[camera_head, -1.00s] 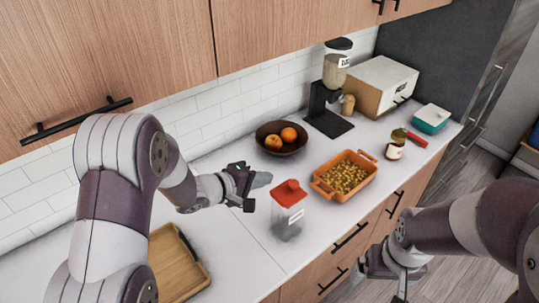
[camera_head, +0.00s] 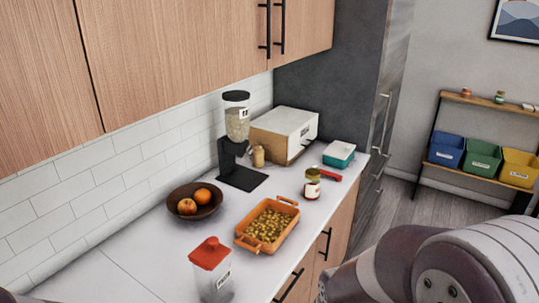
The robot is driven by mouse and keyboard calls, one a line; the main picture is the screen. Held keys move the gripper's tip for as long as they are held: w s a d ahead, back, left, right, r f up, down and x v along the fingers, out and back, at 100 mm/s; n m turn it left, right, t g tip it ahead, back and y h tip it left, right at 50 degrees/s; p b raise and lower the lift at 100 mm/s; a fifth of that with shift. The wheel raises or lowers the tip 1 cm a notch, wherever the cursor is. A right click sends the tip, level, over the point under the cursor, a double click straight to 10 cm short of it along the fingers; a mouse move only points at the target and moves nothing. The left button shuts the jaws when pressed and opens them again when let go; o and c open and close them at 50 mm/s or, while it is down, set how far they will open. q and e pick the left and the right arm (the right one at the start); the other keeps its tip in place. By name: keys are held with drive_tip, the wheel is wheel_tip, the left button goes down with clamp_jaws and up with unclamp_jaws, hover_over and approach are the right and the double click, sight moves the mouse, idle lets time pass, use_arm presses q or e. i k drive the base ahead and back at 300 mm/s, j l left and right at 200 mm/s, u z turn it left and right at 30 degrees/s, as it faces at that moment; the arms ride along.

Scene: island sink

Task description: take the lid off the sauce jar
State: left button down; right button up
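A small glass jar (camera_head: 312,184) with reddish contents and a pale label stands upright on the white counter, to the right of the orange dish. It looks like the sauce jar; its top is too small to tell clearly whether the lid is seated. A red item (camera_head: 328,175) lies just behind it to the right. My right arm fills the lower right, and its gripper is outside the picture. My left gripper is also out of view; only a sliver of my arm shows at the bottom left corner. Nothing touches the jar.
An orange dish of yellowish food (camera_head: 267,227), a red-lidded container (camera_head: 212,270) and a fruit bowl (camera_head: 195,203) stand left of the jar. Behind are a dispenser (camera_head: 236,130), a white-fronted box (camera_head: 286,128) and a teal container (camera_head: 339,154). Counter around the jar's front is clear.

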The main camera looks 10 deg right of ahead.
sight(311, 188)
drive_tip(key=u, duration=0.4)
drive_tip(key=i+l+u, duration=0.2)
drive_tip(key=l+u, duration=0.15)
drive_tip(key=l, duration=0.35)
drive_tip(key=i+l+u, duration=0.1)
drive_tip(key=l+u, duration=0.25)
drive_tip(key=l, duration=0.4)
drive_tip(key=l+u, duration=0.3)
drive_tip(key=l, duration=0.45)
drive_tip(key=l+u, duration=0.1)
drive_tip(key=l, duration=2.6)
